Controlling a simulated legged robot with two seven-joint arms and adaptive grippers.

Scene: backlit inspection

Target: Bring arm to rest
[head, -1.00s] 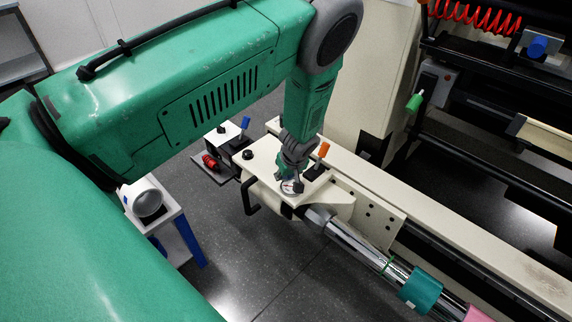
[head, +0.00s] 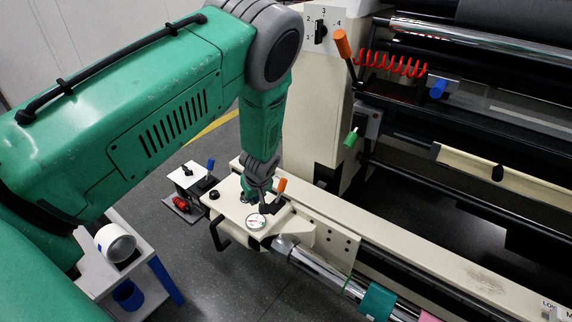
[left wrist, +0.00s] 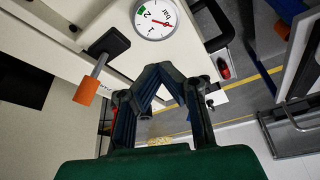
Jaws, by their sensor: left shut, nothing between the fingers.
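My left arm comes in from the left in the head view. Its gripper (head: 249,193) hangs pointing down over the cream machine plate, just beyond the round dial gauge (head: 256,221), and is small and partly hidden by my wrist. In the left wrist view the gripper's fingers (left wrist: 158,74) converge with nothing between them. The gauge (left wrist: 154,17) lies above them there. An orange-handled lever (head: 281,186) stands beside the gripper. It also shows in the left wrist view (left wrist: 88,88), left of the fingers. My right gripper is not in view.
A chrome roller with a teal sleeve (head: 377,302) runs along the front of the cream beam. A small table with a white roll (head: 115,243) stands at lower left. The large machine, with a red coiled hose (head: 391,64), fills the right. Grey floor lies between.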

